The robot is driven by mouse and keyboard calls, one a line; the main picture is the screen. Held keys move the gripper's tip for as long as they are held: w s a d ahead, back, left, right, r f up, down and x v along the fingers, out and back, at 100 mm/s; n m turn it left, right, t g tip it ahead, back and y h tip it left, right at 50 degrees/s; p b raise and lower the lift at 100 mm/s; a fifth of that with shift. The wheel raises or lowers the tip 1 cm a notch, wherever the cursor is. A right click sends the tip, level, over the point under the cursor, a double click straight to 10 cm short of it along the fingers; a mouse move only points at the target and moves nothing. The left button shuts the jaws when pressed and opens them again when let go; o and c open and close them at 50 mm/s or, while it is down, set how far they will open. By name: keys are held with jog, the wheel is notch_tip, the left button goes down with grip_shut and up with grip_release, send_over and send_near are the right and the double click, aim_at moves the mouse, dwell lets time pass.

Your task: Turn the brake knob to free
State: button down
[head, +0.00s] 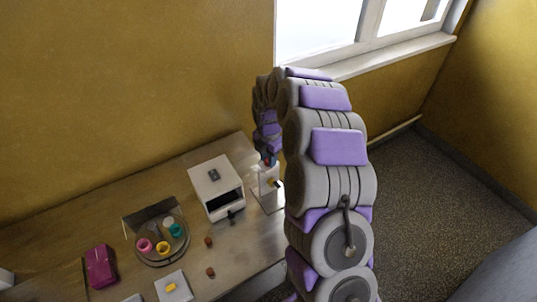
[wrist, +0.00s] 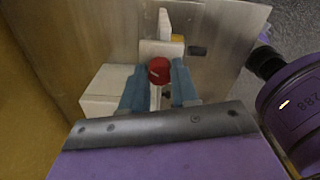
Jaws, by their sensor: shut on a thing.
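The brake knob, a round red knob with a pale mark on its face, shows in the wrist view (wrist: 159,70). It sits on a pale upright device (wrist: 162,49). My gripper (wrist: 160,76) has its two blue fingers on either side of the red knob and is shut on it. In the head view a bit of red shows at the tip of my arm, beside the pale device (head: 268,190). My arm hides part of the device and most of the gripper there.
A white box with a dark opening (head: 217,187) stands left of the device. A round tray with coloured cups (head: 160,260), a magenta pouch (head: 100,267) and small brown pieces (head: 209,241) lie further left on the table (head: 245,250). A wall and window stand behind.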

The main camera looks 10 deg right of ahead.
jog(key=n+p, duration=0.2)
jog(key=n, duration=0.3)
jog(key=shift+w+r+n, duration=0.1)
jog(key=shift+n, duration=0.3)
dwell(0.4)
jog(key=c, duration=0.8)
grip_release()
jog(key=shift+c, duration=0.2)
notch_tip(320, 180, up, 17)
jog(key=shift+a, duration=0.15)
